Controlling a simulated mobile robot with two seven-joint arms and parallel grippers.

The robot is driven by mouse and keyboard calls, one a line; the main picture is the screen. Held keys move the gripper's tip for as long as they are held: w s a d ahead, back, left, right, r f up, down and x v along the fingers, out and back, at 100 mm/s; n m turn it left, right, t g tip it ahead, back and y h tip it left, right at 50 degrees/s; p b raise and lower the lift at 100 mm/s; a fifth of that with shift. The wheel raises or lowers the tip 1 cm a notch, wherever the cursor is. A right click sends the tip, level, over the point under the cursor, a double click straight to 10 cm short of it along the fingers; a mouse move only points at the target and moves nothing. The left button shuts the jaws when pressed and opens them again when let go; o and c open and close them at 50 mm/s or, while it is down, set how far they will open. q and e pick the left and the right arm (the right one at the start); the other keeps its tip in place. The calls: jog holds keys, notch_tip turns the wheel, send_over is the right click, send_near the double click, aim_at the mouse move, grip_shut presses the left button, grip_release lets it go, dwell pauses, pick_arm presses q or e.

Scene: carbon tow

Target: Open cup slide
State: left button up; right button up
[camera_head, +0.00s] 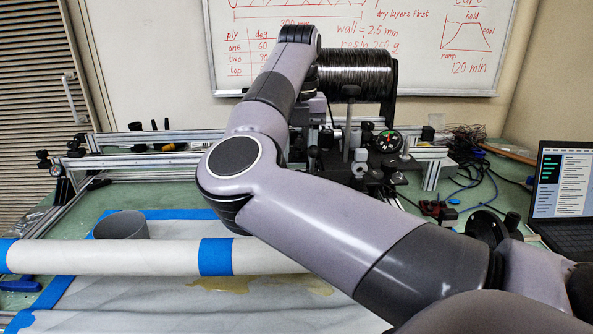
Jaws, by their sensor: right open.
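I cannot clearly pick out a cup slide. A machine with black blocks, small posts and a dial gauge (388,141) stands at the back centre, under a spool of dark tow (355,72). My right arm reaches in from the lower right, bends at the elbow and goes up and back to this machine. My right gripper (311,108) is small in view, open, at the machine's left side below the spool; my own wrist and forearm hide part of it and whatever is near its fingertips. My left gripper is out of view.
A long white tube (120,257) with blue tape lies across the front left. Metal rails (150,160) run along the back. Cables (468,180) and a laptop (562,195) are at right. A whiteboard (420,50) hangs behind. Green table shows bare left of my elbow.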

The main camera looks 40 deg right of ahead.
notch_tip(320, 180, down, 4)
jog(key=shift+f, duration=0.15)
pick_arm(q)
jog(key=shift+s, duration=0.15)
pick_arm(e)
jog(key=shift+f, duration=0.15)
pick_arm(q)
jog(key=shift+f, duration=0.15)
pick_arm(e)
grip_shut()
